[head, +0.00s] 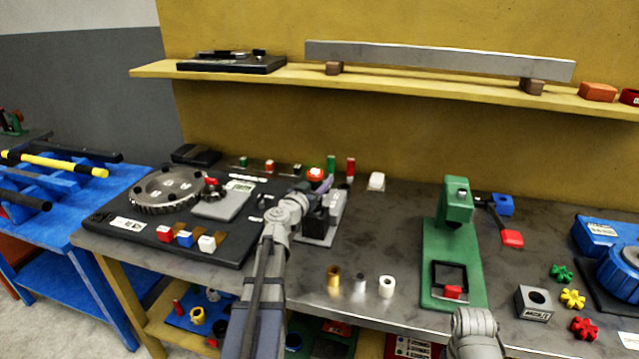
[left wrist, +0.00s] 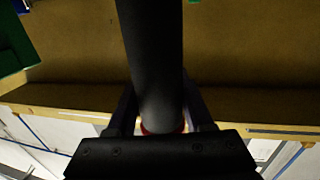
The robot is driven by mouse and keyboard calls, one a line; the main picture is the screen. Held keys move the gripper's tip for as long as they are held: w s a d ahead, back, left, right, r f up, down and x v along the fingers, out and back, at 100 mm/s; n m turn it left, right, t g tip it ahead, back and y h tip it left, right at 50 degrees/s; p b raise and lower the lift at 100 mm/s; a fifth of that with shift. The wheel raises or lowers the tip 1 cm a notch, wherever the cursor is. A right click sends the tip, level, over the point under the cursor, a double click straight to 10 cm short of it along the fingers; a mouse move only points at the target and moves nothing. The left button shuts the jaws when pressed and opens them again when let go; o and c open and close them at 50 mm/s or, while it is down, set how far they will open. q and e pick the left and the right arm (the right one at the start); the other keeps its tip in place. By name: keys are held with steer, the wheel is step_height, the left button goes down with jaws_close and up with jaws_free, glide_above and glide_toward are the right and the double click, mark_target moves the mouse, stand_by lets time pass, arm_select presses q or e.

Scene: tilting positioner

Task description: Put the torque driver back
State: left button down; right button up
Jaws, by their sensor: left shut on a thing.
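My left gripper (head: 322,190) is over the back middle of the bench, in front of the mustard wall. In the left wrist view its two fingers (left wrist: 162,112) are shut on a thick dark cylinder, which I take for the torque driver (left wrist: 155,60). A bit of red shows at the cylinder's near end, between the fingers. The far end runs out of the picture. In the head view I cannot make out the driver clearly near my gripper. I cannot tell which spot is its holder. My right arm shows at the bottom right; its gripper is out of view.
A black board (head: 120,232) with a toothed disc (head: 165,190) lies left. A grey-based fixture (head: 322,238) stands by my left gripper. A green press (head: 437,262) stands right. Small cylinders (head: 386,287) stand at the front. A shelf (head: 290,77) with a long bar (head: 430,58) runs above.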

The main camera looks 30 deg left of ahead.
arm_select(q)
steer(key=shift+c, duration=1.4)
jaws_free()
steer(key=s, duration=1.2)
steer(key=shift+d+r, duration=0.15)
steer(key=shift+d, duration=0.1)
